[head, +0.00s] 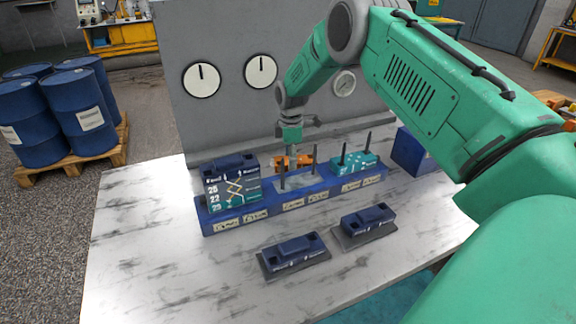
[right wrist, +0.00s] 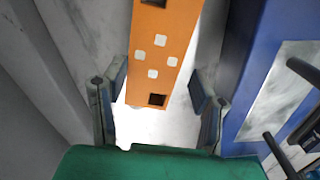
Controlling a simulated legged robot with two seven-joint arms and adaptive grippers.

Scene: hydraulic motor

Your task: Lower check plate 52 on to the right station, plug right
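An orange block (head: 306,161) stands behind the blue base; the right wrist view shows its top (right wrist: 155,45), with white squares and dark holes at the ends. I cannot read a number 52 on it. My right gripper (head: 291,143) points down above it; in the right wrist view its fingers (right wrist: 162,90) are open on either side of the orange block, with gaps visible. The right station of the blue base (head: 300,207) carries a teal plate (head: 358,165) with two upright dark rods. My left gripper is not in view.
The left station holds a stack (head: 232,184) with a blue block on top. The middle station shows a grey face (head: 300,184) and two rods. Two blue blocks (head: 292,251) (head: 367,221) lie in front. A blue box (head: 412,152) stands right; a grey gauge panel (head: 225,110) rises behind.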

